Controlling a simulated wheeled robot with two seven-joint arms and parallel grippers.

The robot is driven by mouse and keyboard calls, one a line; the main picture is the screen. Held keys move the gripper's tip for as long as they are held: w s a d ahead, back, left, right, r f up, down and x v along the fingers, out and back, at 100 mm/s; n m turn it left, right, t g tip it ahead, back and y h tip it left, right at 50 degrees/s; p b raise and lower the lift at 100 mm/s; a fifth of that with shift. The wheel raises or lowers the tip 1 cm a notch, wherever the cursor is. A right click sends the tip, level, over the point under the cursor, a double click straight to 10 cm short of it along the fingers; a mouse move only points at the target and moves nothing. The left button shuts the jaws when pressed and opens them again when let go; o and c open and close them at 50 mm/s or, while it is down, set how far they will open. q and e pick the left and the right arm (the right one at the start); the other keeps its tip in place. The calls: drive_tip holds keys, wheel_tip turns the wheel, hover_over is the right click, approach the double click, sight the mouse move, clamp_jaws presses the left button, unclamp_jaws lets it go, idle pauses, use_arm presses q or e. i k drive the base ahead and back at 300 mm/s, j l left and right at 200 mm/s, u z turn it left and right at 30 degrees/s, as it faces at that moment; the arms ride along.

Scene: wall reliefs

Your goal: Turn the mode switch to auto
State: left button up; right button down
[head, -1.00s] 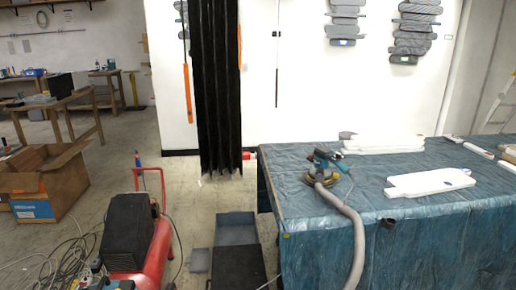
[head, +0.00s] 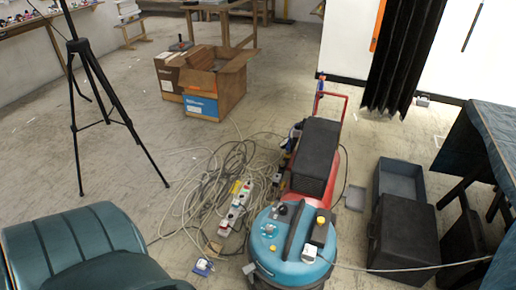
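A blue round-topped machine (head: 291,243), which looks like a workshop vacuum, stands at the bottom centre of the head view. Its top has a dark handle, a black knob (head: 282,210), a yellow knob (head: 321,220) and other small controls. I cannot tell which of these, if any, is the mode switch, and no setting can be read. Neither of my grippers is in view.
A red compressor (head: 316,160) with a black cover stands behind the machine. Tangled cables and power strips (head: 236,205) lie to its left. A black tripod (head: 100,110), a teal seat (head: 75,245), cardboard boxes (head: 214,85) and dark cases (head: 402,230) surround it.

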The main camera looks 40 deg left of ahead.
sight(283, 209)
drive_tip(key=k+j, duration=0.1)
drive_tip(key=j, duration=0.55)
drive_tip(key=k+j, duration=0.1)
drive_tip(key=j, duration=0.55)
